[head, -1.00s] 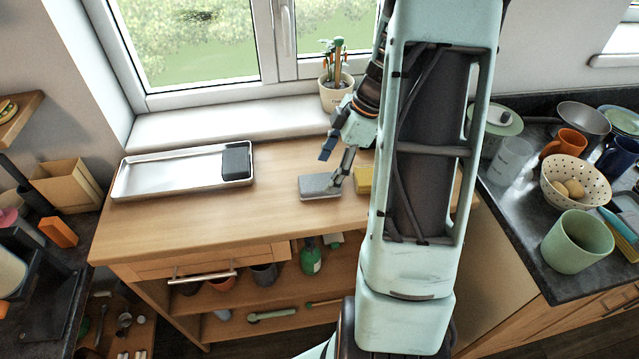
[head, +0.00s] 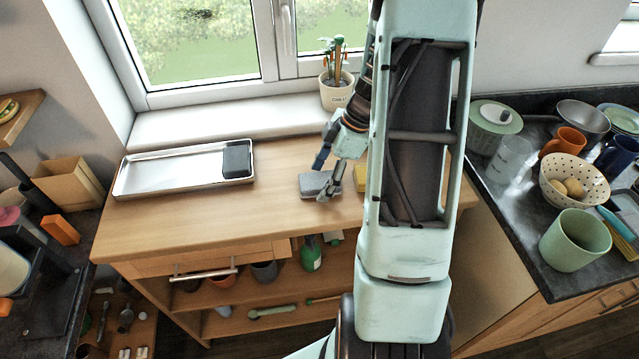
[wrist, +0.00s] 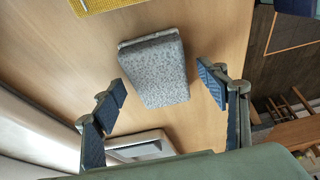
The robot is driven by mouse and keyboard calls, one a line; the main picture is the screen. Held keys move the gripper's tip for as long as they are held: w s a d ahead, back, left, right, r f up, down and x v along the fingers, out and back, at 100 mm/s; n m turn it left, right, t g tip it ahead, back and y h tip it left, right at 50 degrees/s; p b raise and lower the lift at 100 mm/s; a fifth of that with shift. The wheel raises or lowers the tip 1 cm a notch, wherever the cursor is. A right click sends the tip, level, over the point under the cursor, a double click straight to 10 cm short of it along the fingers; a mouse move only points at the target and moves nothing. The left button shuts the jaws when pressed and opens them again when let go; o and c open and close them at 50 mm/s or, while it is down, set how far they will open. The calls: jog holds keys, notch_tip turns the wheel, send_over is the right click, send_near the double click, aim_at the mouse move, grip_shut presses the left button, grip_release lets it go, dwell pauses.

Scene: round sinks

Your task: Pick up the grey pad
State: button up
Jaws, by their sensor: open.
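The grey pad (head: 313,184) lies flat on the wooden counter, left of my arm in the head view. It is a speckled grey block, and in the wrist view (wrist: 153,72) it shows whole. My gripper (head: 326,180) is at the pad in the head view and covers part of its right side. In the wrist view my gripper (wrist: 165,90) is open, with one blue-padded finger on each side of the pad. Both fingers show gaps to the pad there, and nothing is held.
A yellow sponge (head: 361,178) lies right of the pad, partly behind my arm. A metal tray (head: 165,174) with a dark block (head: 237,159) on it stands at the left of the counter (head: 200,220). A potted plant (head: 336,92) stands on the windowsill behind.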

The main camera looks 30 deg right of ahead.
jog(key=shift+f+b, duration=0.2)
jog(key=shift+b, duration=0.25)
dwell(0.5)
jog(key=c, duration=0.9)
